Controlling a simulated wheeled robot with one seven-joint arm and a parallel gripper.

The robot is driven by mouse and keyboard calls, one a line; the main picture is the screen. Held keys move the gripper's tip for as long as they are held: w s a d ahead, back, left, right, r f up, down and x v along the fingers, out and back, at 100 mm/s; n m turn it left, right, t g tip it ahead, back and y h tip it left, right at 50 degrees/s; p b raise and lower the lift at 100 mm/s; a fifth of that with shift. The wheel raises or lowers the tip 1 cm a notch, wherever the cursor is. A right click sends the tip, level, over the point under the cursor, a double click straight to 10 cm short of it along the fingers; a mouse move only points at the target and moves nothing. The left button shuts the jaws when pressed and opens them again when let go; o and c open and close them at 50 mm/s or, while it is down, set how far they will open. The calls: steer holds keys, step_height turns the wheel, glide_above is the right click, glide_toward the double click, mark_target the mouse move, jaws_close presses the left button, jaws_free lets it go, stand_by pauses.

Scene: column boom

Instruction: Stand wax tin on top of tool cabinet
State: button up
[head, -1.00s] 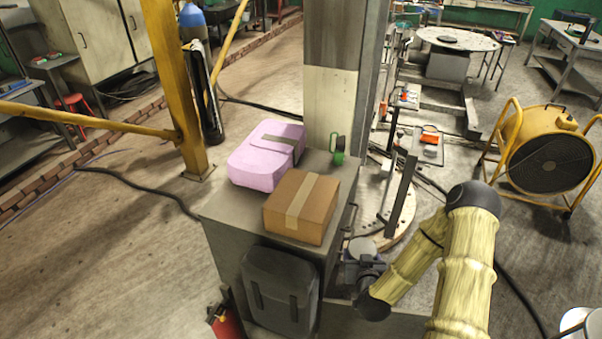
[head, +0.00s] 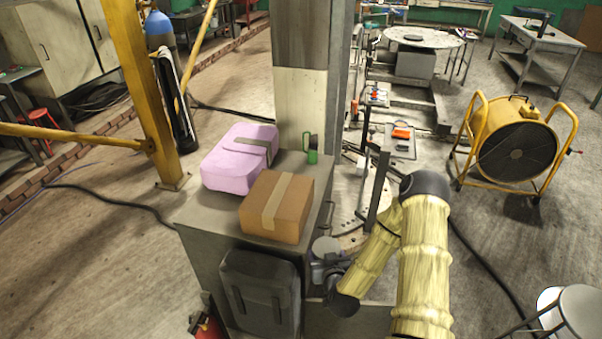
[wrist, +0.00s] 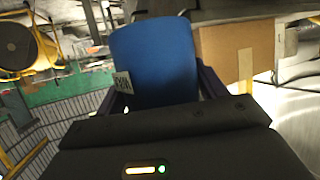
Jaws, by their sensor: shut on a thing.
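The wax tin (wrist: 155,62) is a blue cylinder with a small white label, held between my gripper's dark fingers in the wrist view. In the head view my gripper (head: 325,268) is low at the right side of the grey tool cabinet (head: 196,212). A round grey top, likely the tin's (head: 326,246), shows there below the level of the cabinet top. The gripper's fingers are mostly hidden in the head view. I cannot tell whether the tin touches the cabinet's side.
On the cabinet top are a pink bag (head: 238,160), a cardboard box (head: 280,205) and a green-and-black item (head: 311,148) by the column (head: 302,95). Bare top shows at the front left and a narrow strip at the right. A dark backpack (head: 262,290) is at the cabinet's front.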

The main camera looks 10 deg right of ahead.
step_height(320, 180, down, 2)
steer(key=shift+f+b, duration=0.25)
steer(key=shift+b, duration=0.65)
steer(key=shift+r+p, duration=0.3)
steer(key=shift+p, duration=0.1)
steer(key=shift+s+a+f, duration=0.1)
steer(key=shift+a, duration=0.05)
steer(key=shift+r, duration=0.2)
steer(key=shift+w+r, duration=0.2)
steer(key=shift+w, duration=0.05)
steer(key=w+r+n+g+y, duration=0.2)
steer(key=w+r+n+y, duration=0.2)
steer(key=r, duration=0.5)
steer(key=w+r+n+g+y, duration=0.2)
steer(key=w+r+n+y, duration=0.3)
steer(key=w+r, duration=0.3)
steer(key=shift+r+y, duration=0.3)
steer(key=shift+r, duration=0.15)
